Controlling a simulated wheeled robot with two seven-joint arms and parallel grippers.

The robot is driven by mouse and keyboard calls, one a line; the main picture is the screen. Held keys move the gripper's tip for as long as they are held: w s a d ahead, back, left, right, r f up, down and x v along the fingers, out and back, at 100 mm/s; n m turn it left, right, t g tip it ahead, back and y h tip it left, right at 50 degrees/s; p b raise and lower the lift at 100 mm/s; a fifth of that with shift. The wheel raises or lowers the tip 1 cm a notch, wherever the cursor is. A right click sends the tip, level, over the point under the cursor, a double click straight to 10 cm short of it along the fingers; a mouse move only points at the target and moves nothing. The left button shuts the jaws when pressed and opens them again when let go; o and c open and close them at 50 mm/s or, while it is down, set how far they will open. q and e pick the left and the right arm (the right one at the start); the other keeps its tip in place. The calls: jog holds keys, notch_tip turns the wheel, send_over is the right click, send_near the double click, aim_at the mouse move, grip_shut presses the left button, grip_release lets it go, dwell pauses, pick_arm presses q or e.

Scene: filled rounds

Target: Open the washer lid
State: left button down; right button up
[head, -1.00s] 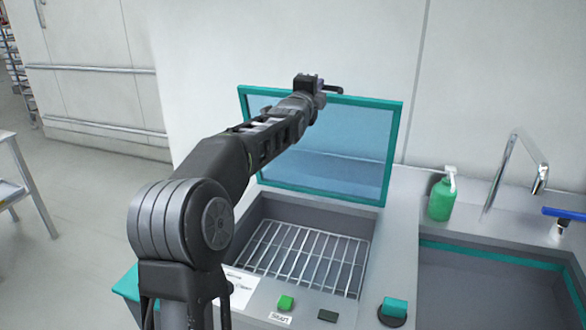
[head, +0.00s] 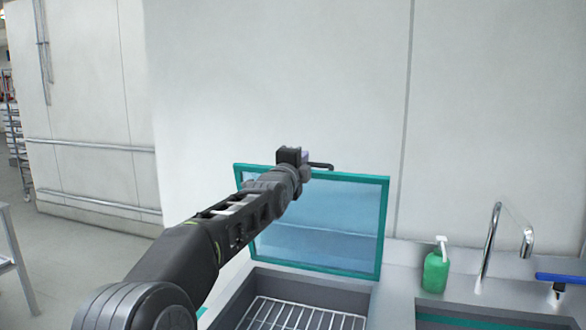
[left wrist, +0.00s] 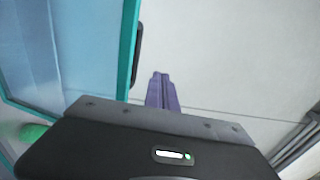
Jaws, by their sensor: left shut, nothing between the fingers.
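The washer lid (head: 330,225) has a teal frame and a clear bluish pane. It stands raised, close to upright, at the back of the washer, whose basin (head: 300,286) with a wire rack lies open below. A dark handle (head: 321,166) shows at the lid's top edge. My left gripper (head: 306,158) is at that top edge, beside the handle. In the left wrist view the purple fingers (left wrist: 161,90) are shut and empty, apart from the lid's teal edge (left wrist: 130,45) and the dark handle (left wrist: 137,54). My right gripper is not in view.
A green soap bottle (head: 436,270) and a metal faucet (head: 500,240) stand on the counter to the right, by a sink with a blue lever (head: 560,278). A pale wall (head: 280,80) rises behind the lid. A metal rail (head: 90,145) runs along the left wall.

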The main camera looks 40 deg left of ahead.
pick_arm(q)
jog(key=s+d+r+p, duration=0.1)
jog(key=s+p, duration=0.2)
jog(key=s, duration=0.2)
jog(key=shift+s+d+r, duration=0.3)
jog(key=shift+d+r, duration=0.05)
jog(key=shift+d, duration=0.05)
dwell(0.3)
